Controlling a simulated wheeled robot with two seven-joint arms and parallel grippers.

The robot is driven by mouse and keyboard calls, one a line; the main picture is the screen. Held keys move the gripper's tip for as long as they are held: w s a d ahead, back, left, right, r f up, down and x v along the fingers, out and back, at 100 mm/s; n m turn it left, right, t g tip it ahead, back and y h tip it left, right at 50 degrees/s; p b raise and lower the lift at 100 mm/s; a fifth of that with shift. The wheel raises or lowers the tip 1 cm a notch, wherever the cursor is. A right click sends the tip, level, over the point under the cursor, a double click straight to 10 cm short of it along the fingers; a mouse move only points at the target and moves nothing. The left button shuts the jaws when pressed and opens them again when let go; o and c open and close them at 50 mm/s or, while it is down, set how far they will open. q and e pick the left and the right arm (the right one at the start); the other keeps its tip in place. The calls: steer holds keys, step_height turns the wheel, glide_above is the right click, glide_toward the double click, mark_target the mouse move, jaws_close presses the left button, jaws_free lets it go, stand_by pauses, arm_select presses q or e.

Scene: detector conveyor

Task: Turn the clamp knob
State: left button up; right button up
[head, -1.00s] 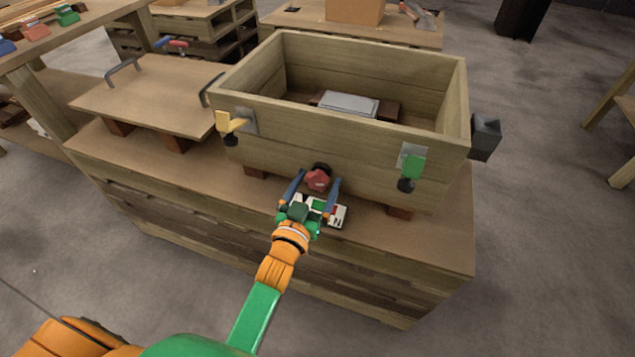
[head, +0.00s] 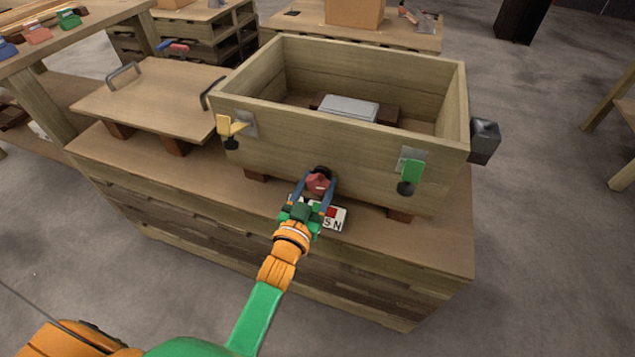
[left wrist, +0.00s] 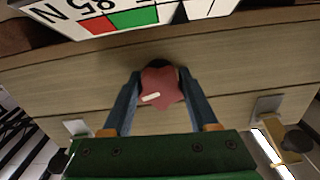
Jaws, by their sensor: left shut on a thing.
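The clamp knob is a red, star-shaped knob (head: 318,182) on a dark mount at the front wall of the wooden crate (head: 340,150). In the left wrist view the red knob (left wrist: 161,88) shows a short white mark on its face. My left gripper (head: 315,190) reaches it from the front. Its two blue fingers (left wrist: 161,92) lie on either side of the knob and are shut on it. The knob's dark base is mostly hidden behind it. My right gripper is not in view.
A yellow latch (head: 229,126) and a green latch (head: 411,173) sit on the crate's front. A white label plate (head: 336,217) with letters lies just below the gripper. A wooden lid (head: 150,95) with handles rests at left. A grey block lies inside the crate.

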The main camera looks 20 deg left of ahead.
arm_select(q)
steer(key=shift+m, duration=0.6)
steer(key=shift+m+p, duration=0.45)
steer(key=shift+m, duration=1.15)
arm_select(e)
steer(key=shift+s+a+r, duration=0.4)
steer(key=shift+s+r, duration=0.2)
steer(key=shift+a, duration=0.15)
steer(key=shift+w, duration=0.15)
arm_select(q)
steer(key=o, duration=1.4)
steer(key=shift+s, duration=0.1)
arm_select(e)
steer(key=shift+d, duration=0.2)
